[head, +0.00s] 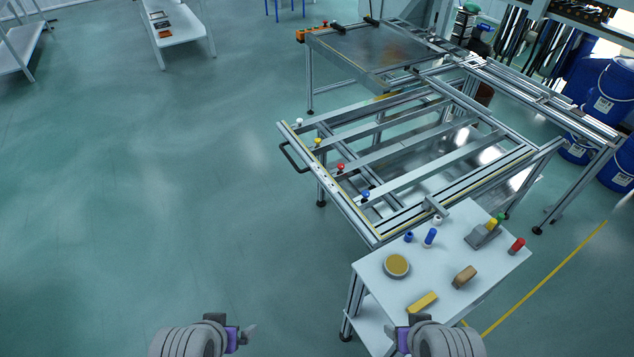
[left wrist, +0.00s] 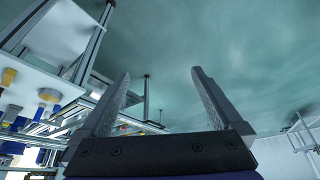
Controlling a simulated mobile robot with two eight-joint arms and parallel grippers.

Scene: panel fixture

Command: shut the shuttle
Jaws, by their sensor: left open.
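The shuttle appears to be the wide aluminium frame (head: 385,165) in the head view, with several cross bars and coloured knobs along its left side. It extends leftward from the rails of the fixture. A black handle (head: 292,157) sits on its left edge. My left gripper (head: 248,335) is at the bottom of the head view, far in front of the frame and touching nothing. In the left wrist view its two fingers (left wrist: 160,90) are spread apart with nothing between them. My right gripper (head: 393,337) is at the bottom near the small table, its fingertips poorly seen.
A small white table (head: 450,250) stands in front of the frame, holding a round tin (head: 397,265), a yellow block (head: 422,302), a brown block (head: 464,276) and several coloured pieces. Blue drums (head: 607,100) stand at the right. The floor (head: 150,190) at left is clear.

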